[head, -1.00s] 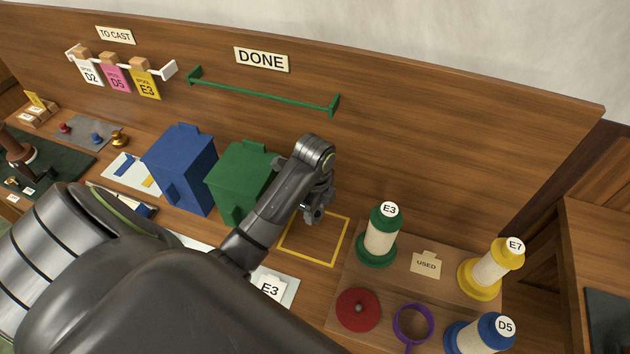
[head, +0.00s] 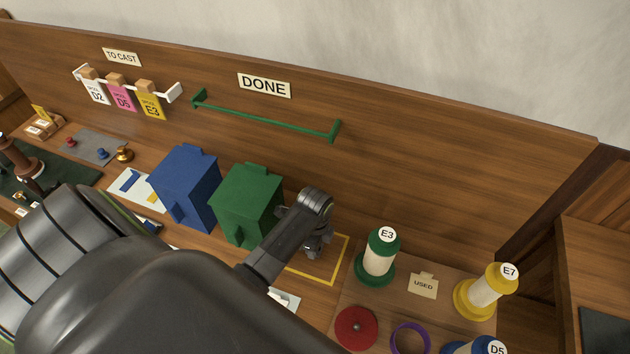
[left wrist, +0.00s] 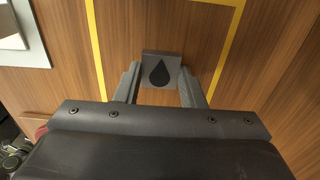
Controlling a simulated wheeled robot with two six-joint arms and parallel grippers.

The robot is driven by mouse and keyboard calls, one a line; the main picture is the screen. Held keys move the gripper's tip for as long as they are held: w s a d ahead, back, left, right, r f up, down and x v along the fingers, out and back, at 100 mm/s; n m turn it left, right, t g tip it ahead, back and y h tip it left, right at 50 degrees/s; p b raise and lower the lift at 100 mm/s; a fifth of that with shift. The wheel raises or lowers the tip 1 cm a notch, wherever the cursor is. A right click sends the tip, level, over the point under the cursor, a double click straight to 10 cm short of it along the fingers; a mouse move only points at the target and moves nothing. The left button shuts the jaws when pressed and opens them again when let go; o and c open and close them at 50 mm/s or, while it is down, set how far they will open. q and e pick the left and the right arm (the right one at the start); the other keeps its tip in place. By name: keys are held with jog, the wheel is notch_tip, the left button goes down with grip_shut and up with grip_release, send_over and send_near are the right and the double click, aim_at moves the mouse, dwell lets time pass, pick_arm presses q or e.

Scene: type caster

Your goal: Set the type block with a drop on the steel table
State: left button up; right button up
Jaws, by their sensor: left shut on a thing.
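The type block (left wrist: 160,70) is a small grey block with a black drop mark, seen in the left wrist view. My left gripper (left wrist: 158,92) is shut on it, one finger at each side. In the head view my left gripper (head: 318,246) is over the yellow-outlined area of the wooden bench, right of the green box, and the block cannot be made out there. Whether the block touches the wood is unclear. A grey plate (head: 108,149) with small knobs lies far left; I cannot tell if it is the steel table. My right gripper is not in view.
The green box (head: 246,205) and blue box (head: 184,185) stand left of the gripper. The green E3 spool (head: 379,261), yellow E7 spool (head: 486,293) and red disc (head: 356,328) are to the right. A green rail (head: 265,112) hangs empty under DONE.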

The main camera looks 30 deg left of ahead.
pick_arm(q)
jog(key=shift+f, duration=0.3)
jog(key=shift+f, duration=0.1)
jog(key=o, duration=1.1)
